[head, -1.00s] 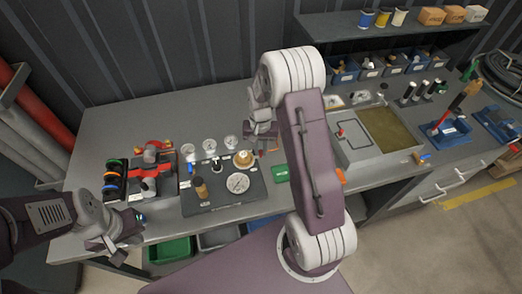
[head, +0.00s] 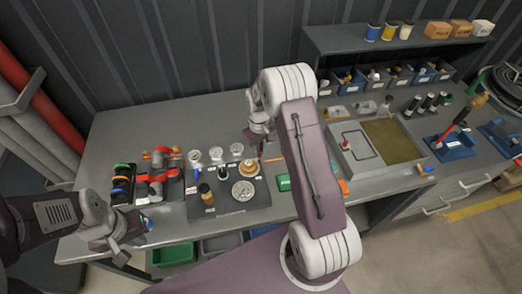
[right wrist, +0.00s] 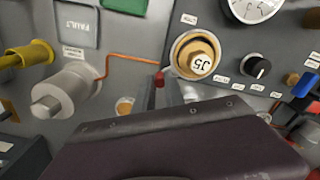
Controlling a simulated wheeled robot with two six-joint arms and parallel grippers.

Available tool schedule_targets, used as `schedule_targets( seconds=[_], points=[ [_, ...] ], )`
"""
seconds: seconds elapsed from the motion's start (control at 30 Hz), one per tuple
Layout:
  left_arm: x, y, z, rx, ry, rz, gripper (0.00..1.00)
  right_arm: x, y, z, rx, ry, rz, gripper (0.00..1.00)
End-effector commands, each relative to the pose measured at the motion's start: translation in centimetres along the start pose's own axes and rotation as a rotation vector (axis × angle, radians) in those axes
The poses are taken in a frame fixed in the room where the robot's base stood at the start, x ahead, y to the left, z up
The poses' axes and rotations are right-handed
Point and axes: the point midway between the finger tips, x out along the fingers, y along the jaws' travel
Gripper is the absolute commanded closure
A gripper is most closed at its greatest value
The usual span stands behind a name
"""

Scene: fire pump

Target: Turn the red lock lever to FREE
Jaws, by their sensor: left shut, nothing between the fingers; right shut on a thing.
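The red lock lever (right wrist: 159,80) shows as a small red tip in the right wrist view, beside the round brass fitting marked J5 (right wrist: 195,53). My right gripper (right wrist: 167,93) is shut on the lever; the grip itself is partly hidden by the gripper's own body. No FREE mark is readable, so I cannot tell the lever's setting. In the head view my right gripper (head: 259,146) is over the back right of the dark panel (head: 225,208), and the lever is too small to make out. My left gripper (head: 121,250) is shut and empty off the bench's front left.
Red valves (head: 158,176) and a hose rack (head: 122,184) are at left. In the wrist view a grey capped fitting (right wrist: 62,93) and a black knob (right wrist: 257,67) flank the gripper. A grey tray (head: 362,155) is further right.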

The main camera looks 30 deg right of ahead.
Motion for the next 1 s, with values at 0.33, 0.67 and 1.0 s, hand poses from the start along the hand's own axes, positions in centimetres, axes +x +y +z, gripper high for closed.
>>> schedule_targets(
  seconds=[0.33, 0.67, 1.0],
  points=[
    [-0.11, 0.0, -0.01, 0.0, 0.0, 0.0, 1.0, -0.13, 0.0, -0.4, -0.043, 0.004, 0.002, 1.0],
    [-0.1, 0.0, -0.01, 0.0, 0.0, 0.0, 1.0, -0.15, 0.01, -0.45, -0.042, 0.006, 0.003, 0.74],
    [-0.06, 0.0, 0.0, 0.0, 0.0, 0.0, 1.0, -0.12, -0.04, -0.32, -0.041, 0.002, 0.001, 0.63]
  ],
)
